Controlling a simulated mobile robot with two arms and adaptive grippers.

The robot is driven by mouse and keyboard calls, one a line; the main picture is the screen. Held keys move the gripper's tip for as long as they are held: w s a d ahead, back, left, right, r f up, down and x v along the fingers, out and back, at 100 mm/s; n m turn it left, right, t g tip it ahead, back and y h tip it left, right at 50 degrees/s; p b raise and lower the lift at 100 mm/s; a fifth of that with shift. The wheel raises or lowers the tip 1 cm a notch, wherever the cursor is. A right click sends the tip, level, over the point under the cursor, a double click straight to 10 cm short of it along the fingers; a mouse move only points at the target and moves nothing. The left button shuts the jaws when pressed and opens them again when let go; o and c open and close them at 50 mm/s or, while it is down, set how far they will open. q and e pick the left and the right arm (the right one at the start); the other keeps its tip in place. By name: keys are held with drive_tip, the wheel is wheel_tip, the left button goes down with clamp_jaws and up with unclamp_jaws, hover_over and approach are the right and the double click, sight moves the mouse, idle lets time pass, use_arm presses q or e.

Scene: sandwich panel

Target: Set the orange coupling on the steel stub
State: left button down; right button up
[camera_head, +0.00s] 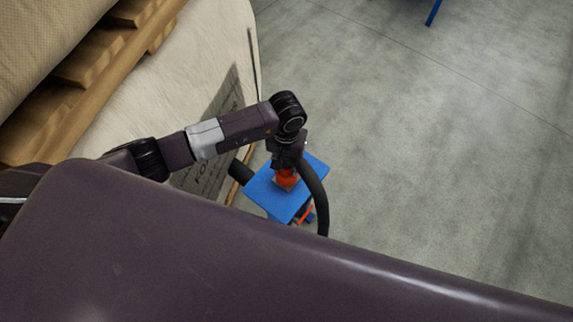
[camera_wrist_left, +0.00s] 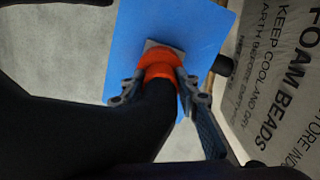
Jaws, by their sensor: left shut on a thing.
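The orange coupling (camera_head: 286,177) is at the end of a thick black hose (camera_head: 318,195) and is over the blue plate (camera_head: 263,192). My left gripper (camera_head: 288,168) is shut on it from above. In the left wrist view, the fingers (camera_wrist_left: 158,92) grip the coupling (camera_wrist_left: 158,62) on both sides, with the hose running back towards the camera. A small grey square base (camera_wrist_left: 150,44) shows at the coupling's far edge on the blue plate (camera_wrist_left: 190,25). The steel stub itself is hidden, and I cannot tell whether the coupling touches it. My right gripper is out of view.
A large pale sack (camera_head: 215,55) with printed text and wooden pallet boards (camera_head: 110,60) stand on the left. The sack's printed side (camera_wrist_left: 280,85) is close to the plate in the wrist view. A dark cylindrical end (camera_head: 240,172) sits beside the plate.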

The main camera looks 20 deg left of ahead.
use_arm(q)
drive_tip(key=shift+f+b, duration=0.3)
drive_tip(key=c, duration=1.4)
unclamp_jaws()
